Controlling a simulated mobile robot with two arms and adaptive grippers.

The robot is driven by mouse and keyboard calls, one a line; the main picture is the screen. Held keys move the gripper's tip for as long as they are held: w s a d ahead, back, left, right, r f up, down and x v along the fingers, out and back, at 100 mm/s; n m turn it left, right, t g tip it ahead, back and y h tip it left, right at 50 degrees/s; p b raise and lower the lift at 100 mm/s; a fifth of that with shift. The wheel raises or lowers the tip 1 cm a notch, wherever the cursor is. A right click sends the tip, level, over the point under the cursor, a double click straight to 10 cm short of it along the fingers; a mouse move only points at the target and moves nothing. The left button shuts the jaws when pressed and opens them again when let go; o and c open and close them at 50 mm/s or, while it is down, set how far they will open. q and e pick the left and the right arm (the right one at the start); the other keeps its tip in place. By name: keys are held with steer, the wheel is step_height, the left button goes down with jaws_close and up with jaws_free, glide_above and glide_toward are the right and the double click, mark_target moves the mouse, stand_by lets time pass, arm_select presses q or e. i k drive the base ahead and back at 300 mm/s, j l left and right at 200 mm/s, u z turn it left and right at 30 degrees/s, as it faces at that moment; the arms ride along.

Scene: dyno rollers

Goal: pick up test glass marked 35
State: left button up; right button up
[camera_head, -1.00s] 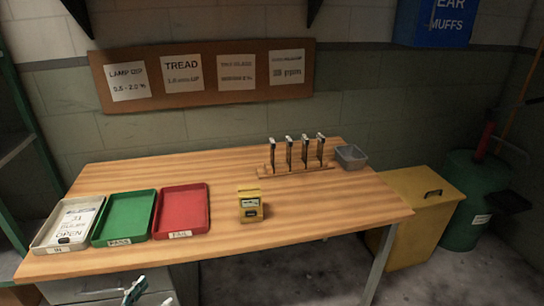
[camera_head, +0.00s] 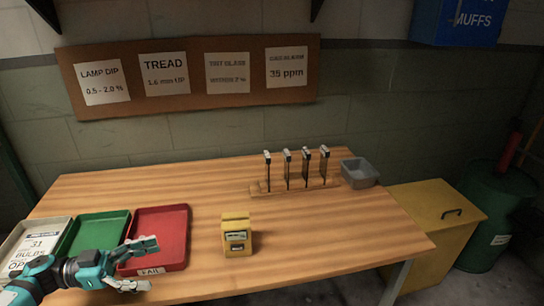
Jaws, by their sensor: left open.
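Several thin dark upright test glasses with pale tops (camera_head: 306,165) stand in a row in a wooden rack (camera_head: 262,190) at the back right of the bench. Their markings are too small to read, so I cannot tell which is marked 35. My left gripper (camera_head: 147,265) is open and empty over the front of the red tray, far to the left of the rack and in front of it. My right gripper is not in view.
A yellow device (camera_head: 237,235) stands mid-bench, between my left gripper and the rack. A grey bin (camera_head: 360,172) sits right of the rack. A red tray (camera_head: 160,222), a green tray (camera_head: 98,228) and a whitish tray (camera_head: 30,240) line the left. The right of the bench (camera_head: 350,235) is clear.

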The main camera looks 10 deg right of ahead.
mark_target(267, 159)
steer(key=i+l, duration=0.25)
steer(key=i, duration=0.15)
steer(key=i+l, duration=0.3)
steer(key=i, duration=0.15)
steer(key=i+l, duration=0.25)
steer(key=i, duration=0.15)
